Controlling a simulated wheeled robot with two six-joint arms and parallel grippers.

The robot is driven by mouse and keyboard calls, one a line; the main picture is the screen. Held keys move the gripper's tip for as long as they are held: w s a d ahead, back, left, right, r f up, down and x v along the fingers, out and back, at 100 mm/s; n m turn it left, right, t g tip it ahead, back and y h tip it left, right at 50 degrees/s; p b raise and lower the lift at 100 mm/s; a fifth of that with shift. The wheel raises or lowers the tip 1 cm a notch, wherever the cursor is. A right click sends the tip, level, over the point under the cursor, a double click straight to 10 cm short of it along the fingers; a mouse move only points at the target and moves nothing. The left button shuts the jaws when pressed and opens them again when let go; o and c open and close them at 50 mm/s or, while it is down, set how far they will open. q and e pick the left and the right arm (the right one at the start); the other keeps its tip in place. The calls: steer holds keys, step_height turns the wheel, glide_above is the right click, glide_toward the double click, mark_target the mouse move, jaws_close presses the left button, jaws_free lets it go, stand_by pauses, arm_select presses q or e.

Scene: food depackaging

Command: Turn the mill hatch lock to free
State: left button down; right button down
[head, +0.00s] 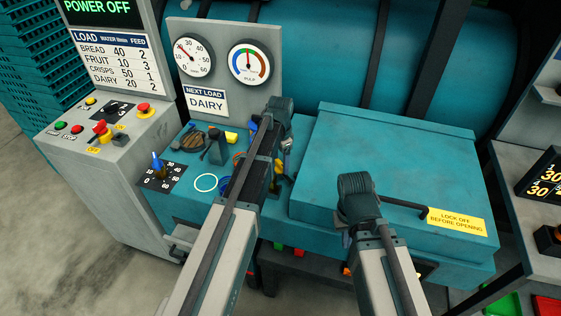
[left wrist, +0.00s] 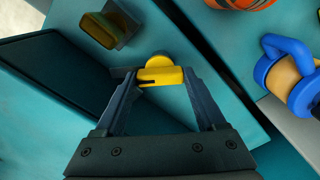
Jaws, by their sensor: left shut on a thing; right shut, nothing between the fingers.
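My left gripper (left wrist: 158,77) is shut on a yellow knob (left wrist: 160,66) on the teal machine top, one finger on each side. I take the knob for the hatch lock; its setting cannot be read. In the head view my left gripper (head: 276,152) is beside the left edge of the teal hatch (head: 400,150), and the arm hides the knob. A yellow label (head: 457,222) on the hatch reads "LOCK OFF BEFORE OPENING", next to a black bar (head: 400,204). My right gripper (head: 357,190) is over the hatch front, shut and empty; its fingertips are mostly hidden.
A blue ring-handled piece (left wrist: 288,72) and a yellow-and-dark block (left wrist: 110,26) are near my left gripper. A control panel (head: 75,155) with buttons and a screen reading "POWER OFF" stands at the left. A gauge board (head: 218,70) rises behind. The hatch top is clear.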

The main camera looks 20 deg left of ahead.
mark_target(280, 163)
arm_select(q)
steer(key=m, duration=0.5)
steer(key=shift+m, duration=2.3)
jaws_free()
steer(key=shift+r, duration=0.15)
step_height(280, 163, up, 14)
steer(key=p, duration=1.4)
steer(key=shift+f, duration=0.2)
